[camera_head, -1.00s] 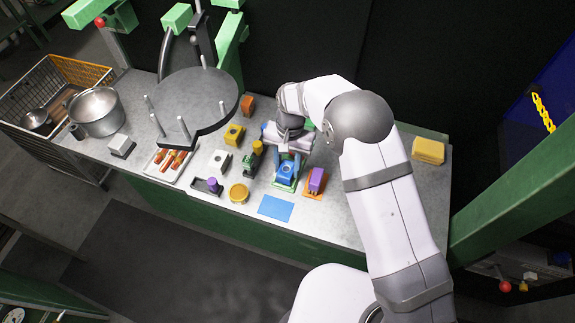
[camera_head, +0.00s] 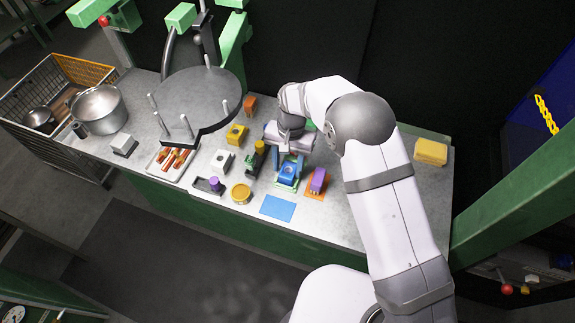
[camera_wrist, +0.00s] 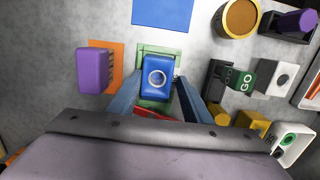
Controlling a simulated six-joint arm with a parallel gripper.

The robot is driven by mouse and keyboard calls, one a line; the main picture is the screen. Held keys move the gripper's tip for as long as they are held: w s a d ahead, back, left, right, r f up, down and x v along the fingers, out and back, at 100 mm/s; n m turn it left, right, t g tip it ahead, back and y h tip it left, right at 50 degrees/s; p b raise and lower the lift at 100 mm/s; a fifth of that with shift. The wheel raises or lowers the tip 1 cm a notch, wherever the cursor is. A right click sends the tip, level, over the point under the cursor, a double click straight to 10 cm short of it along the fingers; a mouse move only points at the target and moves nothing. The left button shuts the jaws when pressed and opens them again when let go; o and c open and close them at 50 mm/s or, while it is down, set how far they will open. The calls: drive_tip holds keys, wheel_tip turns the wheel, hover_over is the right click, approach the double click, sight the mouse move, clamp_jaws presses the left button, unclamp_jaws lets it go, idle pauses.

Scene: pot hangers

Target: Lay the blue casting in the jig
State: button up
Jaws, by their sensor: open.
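The blue casting (camera_wrist: 157,68), a block with a pale ring on top, is inside the outline of the green jig (camera_wrist: 160,47) in the wrist view. Green shows beyond its far and near ends; I cannot tell how deep it sits. My gripper (camera_wrist: 159,84) is open, with one blue finger on each side of the casting. Whether the fingers touch it is unclear. In the head view, the casting (camera_head: 288,171) and the jig (camera_head: 287,186) show just below my gripper (camera_head: 289,155).
A purple block (camera_head: 318,180) on an orange plate stands close right of the jig. A green-and-black block (camera_head: 255,160) is close left. A blue sheet (camera_head: 278,207) lies flat in front. A round rack (camera_head: 200,100) with upright pegs stands left. The bench right of my arm is mostly clear.

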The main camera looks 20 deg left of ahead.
drive_tip(key=shift+s+d+f, duration=0.15)
drive_tip(key=shift+d+f, duration=0.25)
drive_tip(key=shift+d, duration=0.15)
drive_tip(key=shift+a+r, duration=0.1)
drive_tip(key=shift+r, duration=0.15)
drive_tip(key=r, duration=0.2)
drive_tip(key=r+b, duration=0.1)
drive_tip(key=r, duration=0.1)
drive_tip(key=w+r+b, duration=0.1)
drive_tip(key=r, duration=0.1)
drive_tip(key=shift+a+r, duration=0.3)
drive_tip(key=shift+a, duration=0.1)
drive_tip(key=shift+r, duration=0.5)
